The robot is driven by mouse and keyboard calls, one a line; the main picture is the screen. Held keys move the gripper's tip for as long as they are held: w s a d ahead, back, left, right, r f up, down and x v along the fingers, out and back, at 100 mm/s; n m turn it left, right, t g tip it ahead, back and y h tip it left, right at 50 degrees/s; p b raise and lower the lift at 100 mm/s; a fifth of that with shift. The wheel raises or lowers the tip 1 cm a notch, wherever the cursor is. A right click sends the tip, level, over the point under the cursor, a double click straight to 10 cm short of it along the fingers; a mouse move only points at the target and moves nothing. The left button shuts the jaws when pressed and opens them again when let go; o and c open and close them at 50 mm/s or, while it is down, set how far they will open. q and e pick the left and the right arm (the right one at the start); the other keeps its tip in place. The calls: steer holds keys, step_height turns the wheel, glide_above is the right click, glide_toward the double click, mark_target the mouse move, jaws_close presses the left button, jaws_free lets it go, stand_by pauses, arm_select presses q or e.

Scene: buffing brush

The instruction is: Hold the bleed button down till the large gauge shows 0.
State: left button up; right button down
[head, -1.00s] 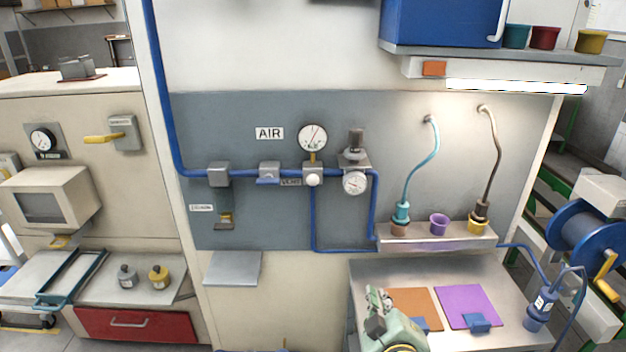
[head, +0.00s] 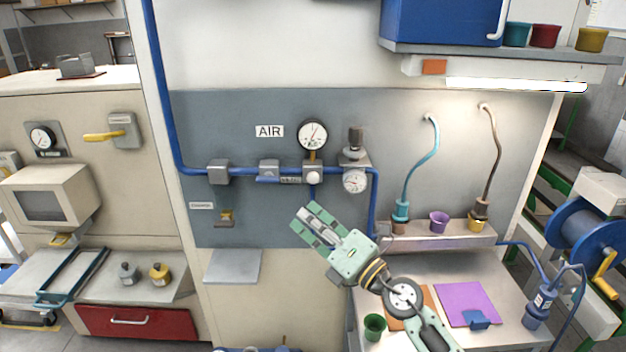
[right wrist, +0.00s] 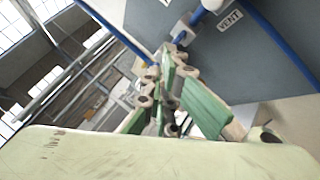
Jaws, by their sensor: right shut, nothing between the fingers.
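The large gauge (head: 312,135) is a round white dial with a black rim, right of the AIR sign. Its needle points up and slightly right, off to one side; the numbers are too small to read. Below it on the blue pipe is a round white button (head: 313,178), which I take as the bleed button; a small label sits at its left. My right gripper (head: 308,218) is shut and empty, below the button and apart from it in the picture. Its green fingers (right wrist: 172,88) show in the right wrist view. My left gripper is not in view.
A smaller gauge (head: 355,180) and regulator sit right of the button. A VENT label (right wrist: 230,21) shows in the right wrist view. A grey shelf (head: 232,266) juts out at lower left. The bench at lower right holds a green cup (head: 374,327) and a purple mat (head: 468,303).

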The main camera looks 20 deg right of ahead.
mark_target(313, 177)
steer(key=w+d+b, duration=0.2)
steer(key=w+b, duration=0.3)
steer(key=w, duration=0.3)
steer(key=shift+w+d, duration=0.25)
steer(key=shift+w, duration=0.1)
stand_by(1.5)
steer(key=shift+w+d, duration=0.1)
steer(key=shift+w, duration=0.2)
